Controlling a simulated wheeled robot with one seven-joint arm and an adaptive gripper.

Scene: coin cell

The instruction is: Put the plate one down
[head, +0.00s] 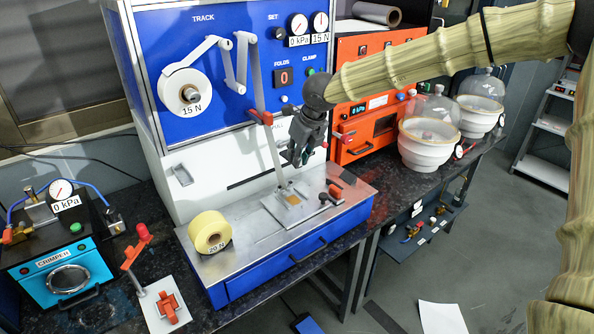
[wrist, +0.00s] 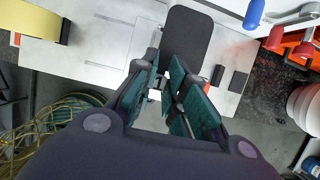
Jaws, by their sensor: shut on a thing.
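My gripper (head: 296,156) hangs above the steel worktop of the blue machine. In the wrist view, its teal-padded fingers (wrist: 165,78) are close together. A dark grey sheet with rounded corners, seemingly plate one (wrist: 187,42), extends from the fingertips, and I take it as held there. Its gripped end is hidden by the fingers. In the head view I cannot pick it out against the dark gripper. A flat steel stacking bed (head: 270,207) with a small copper-coloured square (head: 292,199) lies below the gripper, apart from it.
A yellow tape roll (head: 210,232) stands at the worktop's left. A red-handled clamp (head: 336,190) sits at the bed's right. A teal crimper (head: 68,278) is at left; an orange unit (head: 372,130) and white bowls (head: 428,150) are at right.

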